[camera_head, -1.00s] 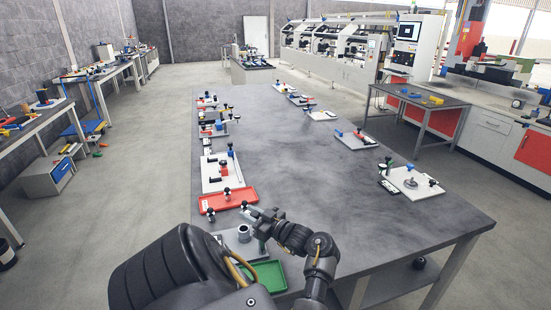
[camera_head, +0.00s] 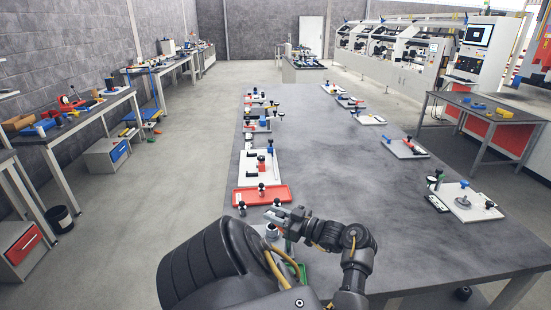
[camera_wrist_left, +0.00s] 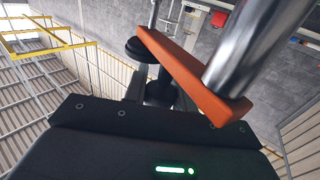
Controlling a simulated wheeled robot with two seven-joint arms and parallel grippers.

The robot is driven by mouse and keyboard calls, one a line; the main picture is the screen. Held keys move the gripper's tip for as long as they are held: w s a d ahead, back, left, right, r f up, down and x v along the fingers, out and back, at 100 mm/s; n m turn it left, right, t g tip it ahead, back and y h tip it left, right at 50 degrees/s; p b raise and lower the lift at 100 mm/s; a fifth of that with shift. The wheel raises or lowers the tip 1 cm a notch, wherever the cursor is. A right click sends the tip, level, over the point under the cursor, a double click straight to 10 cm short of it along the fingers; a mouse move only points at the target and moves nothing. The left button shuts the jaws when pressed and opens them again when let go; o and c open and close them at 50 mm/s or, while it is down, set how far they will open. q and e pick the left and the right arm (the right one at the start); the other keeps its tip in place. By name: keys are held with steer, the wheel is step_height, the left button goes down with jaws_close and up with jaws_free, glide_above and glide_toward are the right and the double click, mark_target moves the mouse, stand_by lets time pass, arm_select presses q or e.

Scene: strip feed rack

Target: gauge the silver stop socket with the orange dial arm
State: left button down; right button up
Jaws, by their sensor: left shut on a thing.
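My left gripper (camera_head: 276,213) is above the near left edge of the bench. A silver round socket (camera_head: 272,231) stands just below it, partly hidden by the gripper and arm. In the left wrist view, the orange dial arm (camera_wrist_left: 190,75) runs slantwise in front of the gripper body, with a black knob (camera_wrist_left: 141,50) by its upper end. A thick silver cylinder (camera_wrist_left: 262,50) stands at its other end. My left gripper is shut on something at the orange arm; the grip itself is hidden. Whether the arm touches the socket cannot be told. My right gripper is not in view.
A red tray (camera_head: 250,195) lies just beyond the gripper, with a white plate (camera_head: 247,172) of fixtures behind it. A green tray (camera_head: 303,271) is partly hidden by my arm. Other fixture plates (camera_head: 466,203) line the right edge. The bench middle (camera_head: 345,165) is clear.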

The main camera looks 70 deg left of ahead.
arm_select(q)
steer(key=shift+r, duration=0.15)
steer(key=c, duration=1.1)
jaws_free()
steer(key=shift+s, duration=0.1)
steer(key=shift+c, duration=0.2)
steer(key=shift+w+d+f, duration=0.15)
steer(key=shift+w+f, duration=0.05)
steer(key=shift+w, duration=0.05)
steer(key=b+v, duration=0.4)
steer(key=v, duration=0.6)
steer(key=shift+w, duration=0.15)
steer(key=shift+d+r, duration=0.1)
steer(key=shift+r, duration=0.1)
